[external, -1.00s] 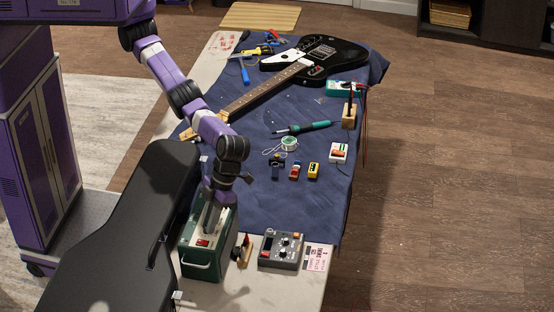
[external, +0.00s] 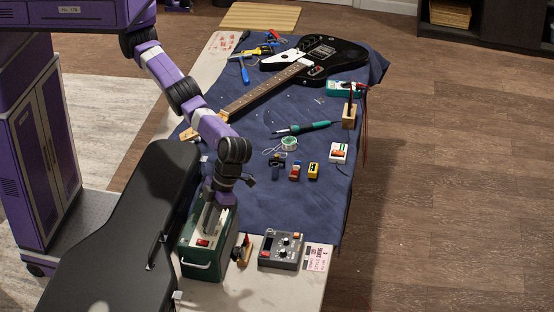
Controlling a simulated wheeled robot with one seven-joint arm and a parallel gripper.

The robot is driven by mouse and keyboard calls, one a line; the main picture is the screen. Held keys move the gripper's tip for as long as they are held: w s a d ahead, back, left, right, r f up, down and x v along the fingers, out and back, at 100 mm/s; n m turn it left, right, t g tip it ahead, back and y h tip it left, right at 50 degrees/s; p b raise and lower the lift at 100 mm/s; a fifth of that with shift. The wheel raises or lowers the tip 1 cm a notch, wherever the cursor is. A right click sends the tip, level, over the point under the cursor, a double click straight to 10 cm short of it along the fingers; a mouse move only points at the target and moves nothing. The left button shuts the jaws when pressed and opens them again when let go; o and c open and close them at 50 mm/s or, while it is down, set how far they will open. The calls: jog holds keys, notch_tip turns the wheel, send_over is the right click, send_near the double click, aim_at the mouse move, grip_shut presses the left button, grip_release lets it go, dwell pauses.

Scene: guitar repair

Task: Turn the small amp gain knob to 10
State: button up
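The small amp appears to be the dark green box (external: 203,266) at the near end of the table, with a pale top panel, a red switch (external: 203,242) and a light handle on its front. My gripper (external: 211,224) points down over the top panel of this box. Its fingers overlap the panel in the picture, and I cannot tell whether they touch a knob. The gain knob and its marks are hidden or too small to see. The finger gap is not clear.
A grey box with several knobs (external: 281,249) stands to the right, with a small red-and-wood object (external: 243,250) between. A black guitar case (external: 120,235) lies close on the left. A guitar (external: 318,58), soldering iron (external: 308,128) and small parts lie on the blue mat (external: 310,215).

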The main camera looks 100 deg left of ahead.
jog(key=o, duration=0.4)
jog(key=p+v, duration=0.1)
jog(key=v, duration=0.6)
jog(key=shift+w+r, duration=0.1)
jog(key=shift+r, duration=0.25)
jog(key=shift+r, duration=0.1)
